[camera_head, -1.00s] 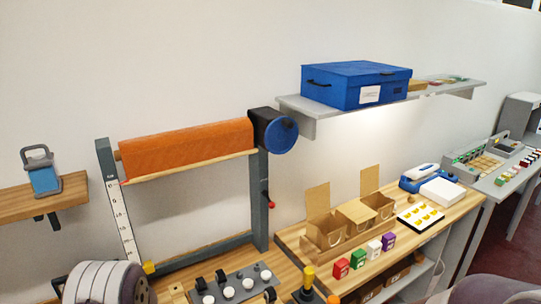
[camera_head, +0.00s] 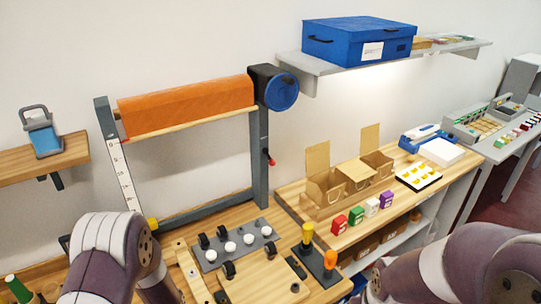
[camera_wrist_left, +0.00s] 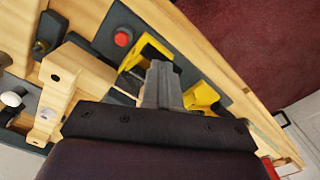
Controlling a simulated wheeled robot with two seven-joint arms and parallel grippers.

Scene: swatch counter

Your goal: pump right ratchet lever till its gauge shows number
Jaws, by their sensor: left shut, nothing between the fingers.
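In the head view a dark base carries a yellow-topped lever (camera_head: 307,235) and, to its right, an orange-topped lever (camera_head: 330,259). I cannot tell for sure which is the right ratchet lever, and no gauge number is readable. In the left wrist view my left gripper (camera_wrist_left: 162,78) is shut and empty, over a dark plate with yellow parts (camera_wrist_left: 203,96) and a red button (camera_wrist_left: 123,38). I cannot tell whether it touches them. In the head view only the left arm's links show. My right gripper is out of view; its arm is at lower right.
A panel with white knobs and black clips (camera_head: 236,245) lies left of the levers. A frame with an orange roll (camera_head: 187,106) stands behind it. Cardboard boxes (camera_head: 345,183) and small coloured boxes (camera_head: 357,214) stand on the right bench. A blue box (camera_head: 358,40) sits on the shelf.

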